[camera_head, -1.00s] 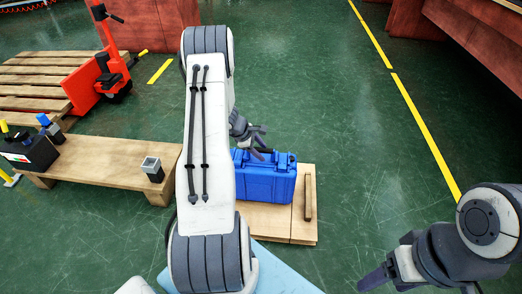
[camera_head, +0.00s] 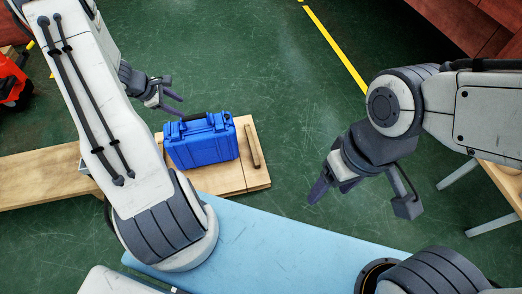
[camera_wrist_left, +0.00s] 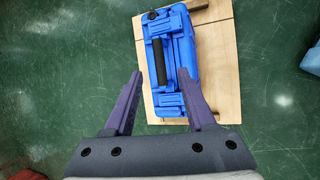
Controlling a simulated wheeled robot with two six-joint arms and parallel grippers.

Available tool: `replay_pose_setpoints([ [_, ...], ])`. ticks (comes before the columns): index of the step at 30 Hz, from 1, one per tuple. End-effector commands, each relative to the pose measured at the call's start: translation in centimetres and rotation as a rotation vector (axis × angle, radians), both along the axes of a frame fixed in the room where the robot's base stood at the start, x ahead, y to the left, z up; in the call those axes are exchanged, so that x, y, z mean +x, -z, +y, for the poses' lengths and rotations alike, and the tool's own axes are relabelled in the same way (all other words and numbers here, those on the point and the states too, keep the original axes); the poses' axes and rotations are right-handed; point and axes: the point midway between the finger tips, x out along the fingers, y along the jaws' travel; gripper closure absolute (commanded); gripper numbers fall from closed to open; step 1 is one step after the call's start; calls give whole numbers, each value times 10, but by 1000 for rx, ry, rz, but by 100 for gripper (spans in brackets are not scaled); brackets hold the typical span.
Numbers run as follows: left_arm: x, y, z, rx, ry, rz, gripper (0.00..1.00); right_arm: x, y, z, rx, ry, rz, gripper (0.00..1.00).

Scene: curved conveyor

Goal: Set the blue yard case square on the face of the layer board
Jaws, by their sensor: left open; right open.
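The blue yard case (camera_head: 203,141) stands on the wooden layer board (camera_head: 233,176), its black handle on top. My left gripper (camera_head: 178,103) is open and empty, behind and left of the case in the head view. In the wrist view its open fingers (camera_wrist_left: 166,92) are spread either side of the case's near end, apart from the handle. My right gripper (camera_head: 318,186) is open and empty, well right of the board.
A wooden strip (camera_head: 252,146) stands along the board's right side. A low wooden bench (camera_head: 45,178) lies to the left. A light blue surface (camera_head: 270,240) is in front. Green floor is clear behind and right of the board.

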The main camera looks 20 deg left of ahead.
Motion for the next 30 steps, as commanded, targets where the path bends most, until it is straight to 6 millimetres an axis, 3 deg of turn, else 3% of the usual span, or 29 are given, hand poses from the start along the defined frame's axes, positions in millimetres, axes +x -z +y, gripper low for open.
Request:
replay_pose_setpoints([
  [4,26,-43,-88,63,333,-22,44,0,0,0,0,0,0,30],
  [7,24,-78,-174,126,666,-41,44,0,0,0,0,0,0,30],
  [10,0,-108,-253,195,1005,-66,44,0,0,0,0,0,0,30],
  [12,-27,-126,-300,244,1238,-85,44,0,0,0,0,0,0,30],
  [15,-76,-146,-351,322,1566,-120,44,0,0,0,0,0,0,30],
  [18,-129,-162,-382,410,1880,-164,44,0,0,0,0,0,0,30],
  [22,-184,-173,-396,522,2217,-223,44,0,0,0,0,0,0,30],
  [25,-211,-177,-396,592,2391,-261,44,0,0,0,0,0,0,30],
  [30,-229,-179,-394,652,2525,-291,44,0,0,0,0,0,0,30],
])
